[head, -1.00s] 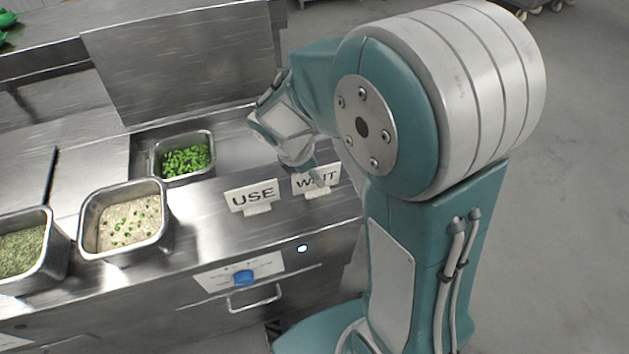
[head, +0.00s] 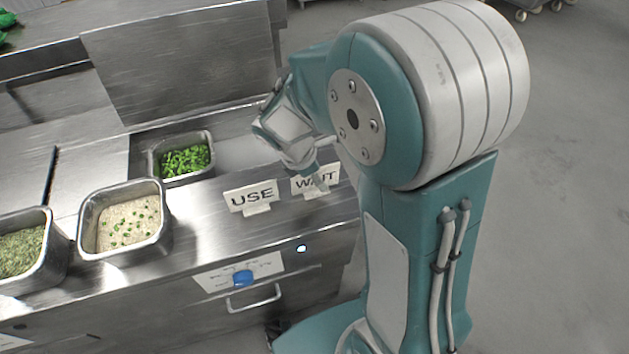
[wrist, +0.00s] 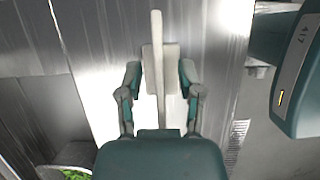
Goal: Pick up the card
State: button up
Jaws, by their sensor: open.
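Two white cards stand upright in small bases on the steel counter in the head view. One is the USE card (head: 251,196), the other the WAIT card (head: 300,186) to its right. My gripper (head: 318,182) is low at the WAIT card and overlaps part of it. In the wrist view a white card (wrist: 156,28), which appears to be the WAIT card, shows edge-on with its pale base. My open gripper (wrist: 160,80) has one finger on each side of it, with gaps visible on both sides.
A pan of green vegetables (head: 211,150), a rice pan (head: 164,240) and a pan of herbs (head: 47,272) sit left of the cards. Open floor lies to the right.

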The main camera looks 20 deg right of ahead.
grip_shut()
